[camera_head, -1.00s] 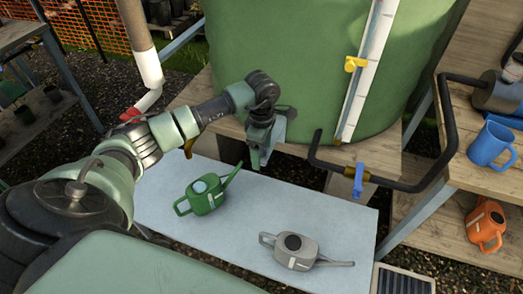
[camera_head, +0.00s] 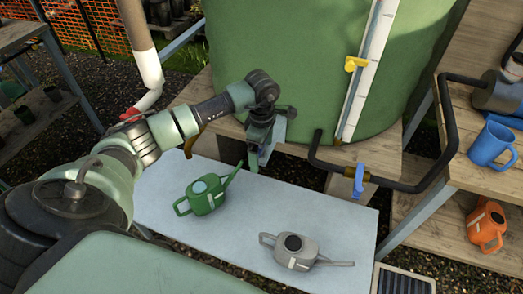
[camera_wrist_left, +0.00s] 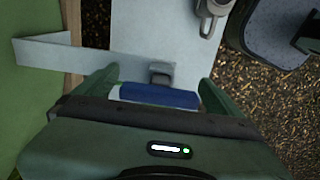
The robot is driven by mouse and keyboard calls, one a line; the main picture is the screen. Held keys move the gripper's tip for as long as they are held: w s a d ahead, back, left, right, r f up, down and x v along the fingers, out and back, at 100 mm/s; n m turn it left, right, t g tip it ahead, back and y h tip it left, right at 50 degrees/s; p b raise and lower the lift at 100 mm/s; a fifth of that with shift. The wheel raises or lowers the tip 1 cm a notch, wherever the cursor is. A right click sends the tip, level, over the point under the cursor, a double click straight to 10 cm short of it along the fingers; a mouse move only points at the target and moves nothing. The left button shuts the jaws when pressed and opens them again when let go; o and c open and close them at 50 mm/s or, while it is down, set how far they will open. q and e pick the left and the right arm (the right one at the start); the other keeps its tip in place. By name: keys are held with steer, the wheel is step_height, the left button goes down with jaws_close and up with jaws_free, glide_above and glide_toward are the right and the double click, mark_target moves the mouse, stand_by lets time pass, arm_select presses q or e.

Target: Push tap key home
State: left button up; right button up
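My left gripper (camera_head: 256,158) points down beside the green tank, over the far edge of the pale blue-grey bench. In the left wrist view a blue bar (camera_wrist_left: 160,96) lies crosswise between the two fingers and reaches from one to the other, close to the palm. It looks like the handle of the tap key, gripped by its ends. A small grey block (camera_wrist_left: 160,70) shows just beyond it; whether they are joined is unclear. In the head view the held piece is mostly hidden by the gripper. My right gripper is not in view.
A green watering can (camera_head: 207,196) and a grey one (camera_head: 291,247) stand on the bench (camera_head: 165,205). The tank (camera_head: 290,50) rises behind. A black pipe with a blue valve handle (camera_head: 358,181) runs at right.

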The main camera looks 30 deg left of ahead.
arm_select(q)
step_height(320, 180, up, 8)
steer(key=shift+f+b, duration=0.1)
steer(key=shift+b, duration=0.2)
stand_by(0.3)
stand_by(0.5)
